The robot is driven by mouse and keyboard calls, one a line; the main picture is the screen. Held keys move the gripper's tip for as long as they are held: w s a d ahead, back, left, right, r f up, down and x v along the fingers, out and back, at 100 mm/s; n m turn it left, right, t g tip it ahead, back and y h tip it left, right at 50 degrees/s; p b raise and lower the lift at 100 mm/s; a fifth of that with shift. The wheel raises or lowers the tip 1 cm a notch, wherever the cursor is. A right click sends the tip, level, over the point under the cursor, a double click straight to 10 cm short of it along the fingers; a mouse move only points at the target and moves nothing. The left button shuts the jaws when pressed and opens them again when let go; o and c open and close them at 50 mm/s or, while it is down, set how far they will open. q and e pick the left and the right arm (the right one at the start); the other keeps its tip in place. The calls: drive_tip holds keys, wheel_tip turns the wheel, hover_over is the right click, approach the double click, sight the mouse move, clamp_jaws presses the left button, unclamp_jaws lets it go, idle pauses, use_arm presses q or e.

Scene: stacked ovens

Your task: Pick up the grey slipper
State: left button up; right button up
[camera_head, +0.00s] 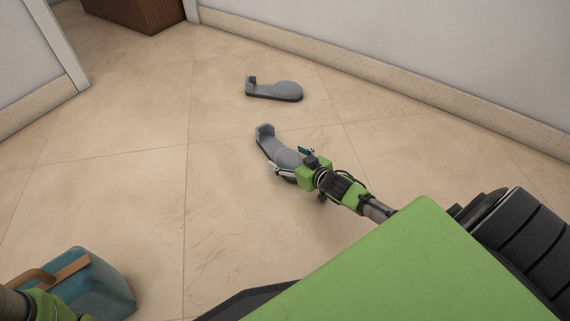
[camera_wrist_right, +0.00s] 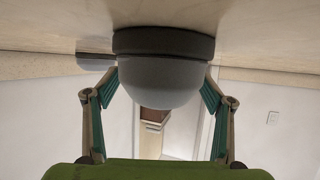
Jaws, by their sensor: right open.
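A grey slipper (camera_head: 270,143) with a dark sole lies on the tiled floor in front of my right gripper (camera_head: 290,161). A second grey slipper (camera_head: 273,90) lies farther off. In the right wrist view, which is upside down, the near slipper's rounded toe (camera_wrist_right: 163,78) and dark sole (camera_wrist_right: 163,43) sit between the two open fingers of the right gripper (camera_wrist_right: 162,88). Whether a finger touches it I cannot tell. Part of my left gripper (camera_head: 50,305) shows at the bottom left corner; its fingers are not clear.
A blue container (camera_head: 105,285) with a brown handle (camera_head: 62,272) is at the bottom left beside my left arm. A white wall with a beige skirting (camera_head: 400,87) runs along the right. A brown wooden piece (camera_head: 145,12) stands at the back. The floor (camera_head: 120,180) between is clear.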

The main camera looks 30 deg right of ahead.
drive_tip(key=shift+w+f, duration=0.15)
drive_tip(key=shift+w, duration=0.15)
drive_tip(key=c, duration=1.3)
drive_tip(key=shift+o, duration=0.2)
drive_tip(key=shift+r, duration=0.2)
